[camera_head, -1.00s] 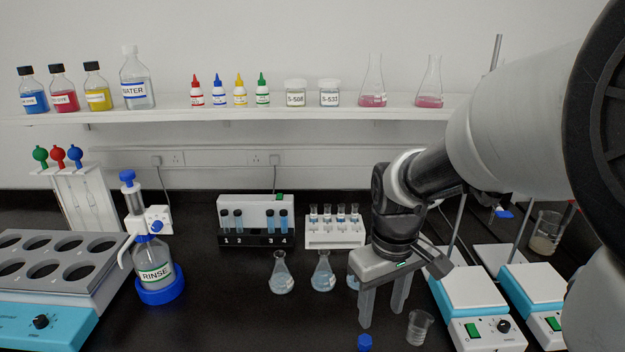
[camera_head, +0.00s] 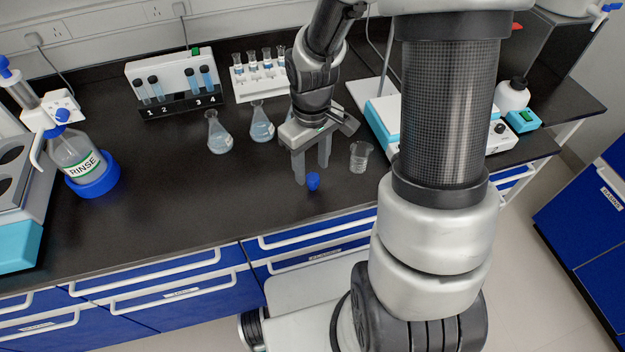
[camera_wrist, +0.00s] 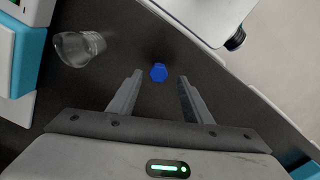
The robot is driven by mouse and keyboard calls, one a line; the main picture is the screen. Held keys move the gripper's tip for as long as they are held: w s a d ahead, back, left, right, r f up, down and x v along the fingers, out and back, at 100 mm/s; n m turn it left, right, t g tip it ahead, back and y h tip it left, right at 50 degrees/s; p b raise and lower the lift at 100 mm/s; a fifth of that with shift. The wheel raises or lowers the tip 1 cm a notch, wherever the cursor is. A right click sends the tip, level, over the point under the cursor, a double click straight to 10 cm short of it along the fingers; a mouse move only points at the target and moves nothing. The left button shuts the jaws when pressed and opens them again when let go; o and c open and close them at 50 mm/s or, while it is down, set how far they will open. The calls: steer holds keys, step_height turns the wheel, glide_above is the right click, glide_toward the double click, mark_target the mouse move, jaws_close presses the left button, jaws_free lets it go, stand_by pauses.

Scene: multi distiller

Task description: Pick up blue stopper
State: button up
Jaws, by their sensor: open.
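The blue stopper (camera_head: 313,181) sits on the black bench top near its front edge. My gripper (camera_head: 312,175) is open, its two fingers pointing down just behind the stopper in the head view. In the wrist view the stopper (camera_wrist: 158,72) lies a little beyond the fingertips, roughly centred between the lines of the two fingers (camera_wrist: 160,80). Nothing is between the fingers. I cannot tell exactly how high the fingertips are above the bench.
A clear beaker (camera_head: 360,157) stands right of the fingers; it also shows in the wrist view (camera_wrist: 78,48). Conical flasks (camera_head: 218,133) stand to the left, before a tube rack (camera_head: 172,82). The bench (camera_head: 190,200) is clear at front left.

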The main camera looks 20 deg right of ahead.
mark_target(311, 175)
steer(key=shift+w+f+b, duration=0.15)
steer(key=shift+f, duration=1.25)
steer(key=shift+w+f+b, duration=0.15)
steer(key=shift+f, duration=1.2)
steer(key=shift+c, duration=0.3)
steer(key=c, duration=1)
